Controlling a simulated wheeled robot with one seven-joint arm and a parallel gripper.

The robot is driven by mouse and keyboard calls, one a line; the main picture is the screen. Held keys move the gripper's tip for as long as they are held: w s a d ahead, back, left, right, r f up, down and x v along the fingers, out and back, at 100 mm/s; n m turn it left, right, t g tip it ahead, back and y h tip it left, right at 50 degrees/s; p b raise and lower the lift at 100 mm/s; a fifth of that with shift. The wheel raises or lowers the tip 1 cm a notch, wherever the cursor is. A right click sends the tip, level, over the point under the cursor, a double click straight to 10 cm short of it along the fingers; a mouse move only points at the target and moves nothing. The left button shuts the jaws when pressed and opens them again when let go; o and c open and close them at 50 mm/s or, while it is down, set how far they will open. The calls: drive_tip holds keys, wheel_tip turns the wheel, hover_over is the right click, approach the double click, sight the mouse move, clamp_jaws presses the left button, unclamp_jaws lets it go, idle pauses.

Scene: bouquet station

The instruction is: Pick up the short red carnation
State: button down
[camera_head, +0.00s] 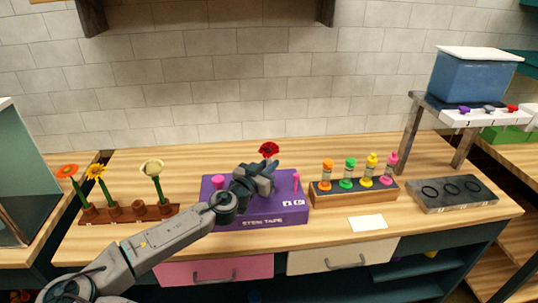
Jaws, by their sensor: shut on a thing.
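The short red carnation (269,149) shows just above my gripper (266,170). Its red head is clear in view, and its stem is mostly hidden behind the gripper. My gripper is over the purple box (290,214) marked "STEM TAPE" and is shut on the carnation. I cannot tell how far the stem's lower end is above the box, because the gripper covers it.
A brown rack (120,215) at left holds an orange, a yellow and a cream flower. A wooden block (355,195) with several coloured tubes stands right of the box. A white card (368,223), a grey tray (452,196) and a raised stand (437,102) are farther right.

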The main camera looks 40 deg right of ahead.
sight(269, 154)
drive_tip(key=shift+r, duration=0.1)
drive_tip(key=shift+r+b, duration=0.3)
drive_tip(key=shift+r, duration=0.5)
wheel_tip(269, 154, up, 2)
drive_tip(key=shift+r+b, duration=0.1)
drive_tip(key=shift+b, duration=0.2)
drive_tip(key=s+d+r+b, duration=0.25)
drive_tip(key=s+r, duration=0.35)
drive_tip(key=s, duration=0.4)
wheel_tip(269, 154, up, 8)
drive_tip(key=s+p, duration=0.1)
drive_tip(key=p, duration=0.6)
drive_tip(key=shift+s, duration=0.15)
